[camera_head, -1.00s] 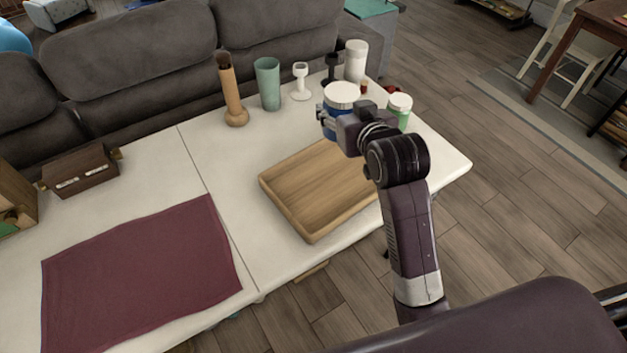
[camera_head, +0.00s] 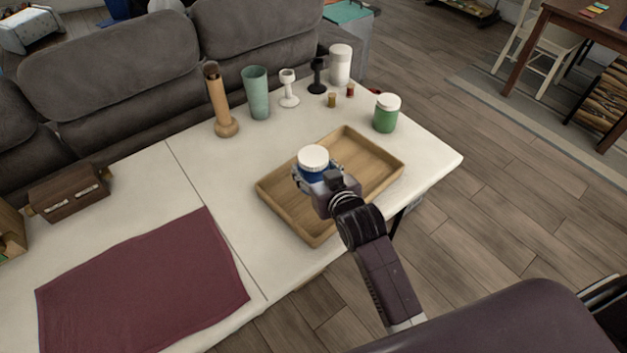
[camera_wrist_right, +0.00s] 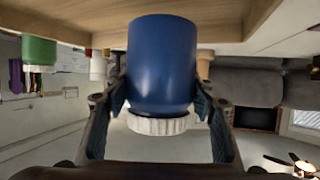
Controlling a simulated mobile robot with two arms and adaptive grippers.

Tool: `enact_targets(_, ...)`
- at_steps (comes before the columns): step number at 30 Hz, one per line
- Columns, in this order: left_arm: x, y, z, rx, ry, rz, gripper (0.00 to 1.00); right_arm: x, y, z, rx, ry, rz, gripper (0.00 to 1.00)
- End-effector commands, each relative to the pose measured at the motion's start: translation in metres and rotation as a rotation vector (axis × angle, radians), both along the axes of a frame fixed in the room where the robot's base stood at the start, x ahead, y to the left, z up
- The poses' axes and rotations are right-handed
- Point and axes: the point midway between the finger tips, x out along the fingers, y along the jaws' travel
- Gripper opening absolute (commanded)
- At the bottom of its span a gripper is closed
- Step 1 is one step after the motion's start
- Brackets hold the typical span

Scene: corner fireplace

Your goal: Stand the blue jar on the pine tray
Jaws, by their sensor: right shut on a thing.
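The blue jar (camera_head: 318,171) with a white lid is upright over the left-middle part of the pine tray (camera_head: 368,156). My right gripper (camera_head: 316,181) is shut on the jar. In the right wrist view, which shows things upside down, the fingers of the right gripper (camera_wrist_right: 161,98) clasp both sides of the blue jar (camera_wrist_right: 162,62) near its lid. The pine tray (camera_wrist_right: 60,14) lies at the top of that view, around the jar's base end. I cannot tell whether the base touches the tray floor. My left gripper is not in view.
A green jar (camera_head: 386,113) stands behind the tray's right corner. Small bottles, goblets, a white canister (camera_head: 340,64), a teal cup (camera_head: 256,93) and a wooden vase (camera_head: 220,105) line the back. A maroon cloth (camera_head: 140,285) lies left. The tray's right part is empty.

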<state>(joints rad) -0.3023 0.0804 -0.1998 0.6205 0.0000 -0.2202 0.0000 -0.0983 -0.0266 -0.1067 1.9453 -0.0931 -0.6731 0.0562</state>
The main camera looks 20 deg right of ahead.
Motion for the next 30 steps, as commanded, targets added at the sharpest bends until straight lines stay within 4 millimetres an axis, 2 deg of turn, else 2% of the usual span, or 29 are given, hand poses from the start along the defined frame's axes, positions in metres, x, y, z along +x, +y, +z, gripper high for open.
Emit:
enact_targets(11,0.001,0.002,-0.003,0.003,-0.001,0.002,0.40,0.000,0.000,-0.044,0.001,-0.001,0.000,0.22)
enact_targets(24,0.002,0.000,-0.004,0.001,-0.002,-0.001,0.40,0.000,0.000,-0.050,0.001,-0.003,0.000,0.22)
enact_targets(25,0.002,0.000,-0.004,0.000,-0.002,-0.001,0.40,0.000,0.000,-0.050,0.001,-0.001,0.000,0.55)
enact_targets(29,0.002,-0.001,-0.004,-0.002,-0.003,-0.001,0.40,0.000,0.000,-0.050,0.001,-0.001,0.000,0.69)
enact_targets(30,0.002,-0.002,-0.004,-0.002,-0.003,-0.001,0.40,0.000,0.000,-0.050,0.001,-0.001,0.000,0.69)
